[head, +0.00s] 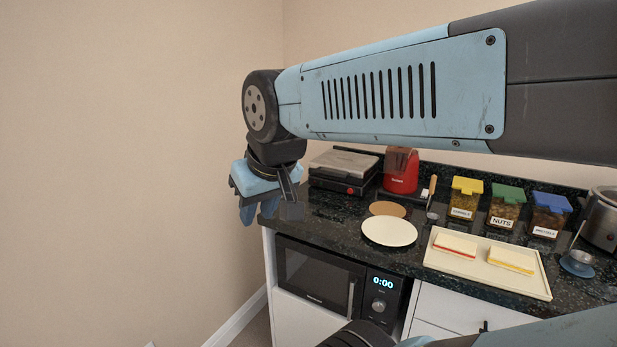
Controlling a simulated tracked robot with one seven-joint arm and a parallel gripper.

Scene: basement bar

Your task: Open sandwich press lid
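The sandwich press (342,171) stands at the back left of the dark counter. It is a low dark box with a grey, flat lid (345,162) that lies down, and a red knob or light (350,190) shows on its front. My gripper (265,212) hangs in front and to the left of the press, pointing down, at the counter's left end. A gap shows between its blue finger and the dark finger. It appears open, with nothing seen between the fingers. It looks apart from the press.
A red appliance (401,171) stands close to the right of the press. A white plate (389,232), a brown round board (387,209) and a tray (478,273) with two sandwiches lie on the counter. Lidded jars (506,208) stand behind. A microwave (318,277) sits below. A wall is at left.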

